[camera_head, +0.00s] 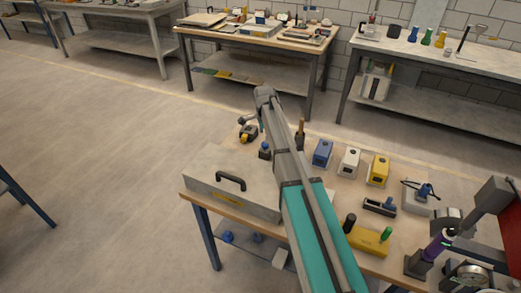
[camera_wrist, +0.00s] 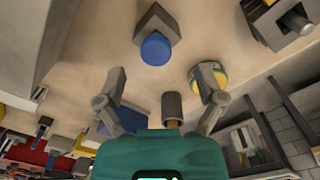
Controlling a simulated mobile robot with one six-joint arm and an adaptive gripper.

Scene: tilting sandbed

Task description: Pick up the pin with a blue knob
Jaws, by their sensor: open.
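The pin's round blue knob (camera_wrist: 155,49) shows in the wrist view, above and between my fingertips. It sits at a dark square block (camera_wrist: 154,20); the pin's shaft is hidden. In the head view a small dark block with a blue top (camera_head: 264,150) stands on the table just left of my arm, and appears to be the same thing. My gripper (camera_wrist: 161,72) is open, with a finger on each side and nothing held. The knob is apart from both fingers. In the head view my arm largely hides the gripper.
A yellow-and-green round thing (camera_wrist: 221,76) lies partly behind my right finger. A dark grey cylinder (camera_wrist: 172,105) shows between the fingers' bases. A grey box with a black handle (camera_head: 207,184) stands left on the table; blue (camera_head: 322,153), white and yellow blocks stand right.

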